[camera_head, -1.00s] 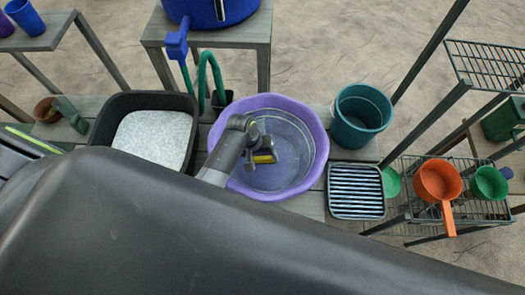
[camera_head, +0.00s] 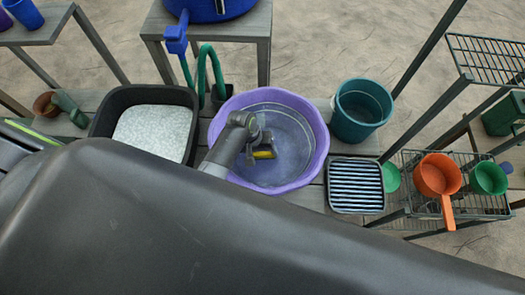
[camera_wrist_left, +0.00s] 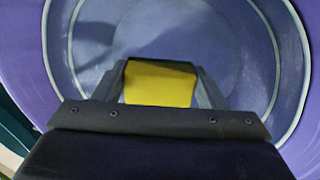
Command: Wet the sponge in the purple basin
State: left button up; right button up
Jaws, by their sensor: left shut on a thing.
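The purple basin (camera_head: 318,140) stands on the grey slatted bench, and water seems to fill its bottom. My left gripper (camera_head: 262,154) reaches into the basin from the lower left. It is shut on the yellow sponge (camera_head: 264,154), of which only a small part shows in the head view. In the left wrist view the sponge (camera_wrist_left: 160,84) sits between the two fingers, with the basin (camera_wrist_left: 18,60) all round behind it. I cannot tell whether the sponge touches the water. My right gripper is not in view.
A black tub (camera_head: 108,108) with a pale speckled filling is left of the basin. A teal bucket (camera_head: 361,125) and a striped drying tray (camera_head: 356,186) are to the right. A green hose (camera_head: 202,62) rises behind. A wire rack (camera_head: 415,160) holds an orange dipper (camera_head: 437,175).

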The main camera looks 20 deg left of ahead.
aim_at(263, 153)
pick_arm(q)
jog(key=shift+r, duration=0.1)
notch_tip(263, 153, up, 12)
jog(key=shift+f, duration=0.25)
dwell(0.5)
jog(key=shift+f, duration=0.1)
dwell(0.8)
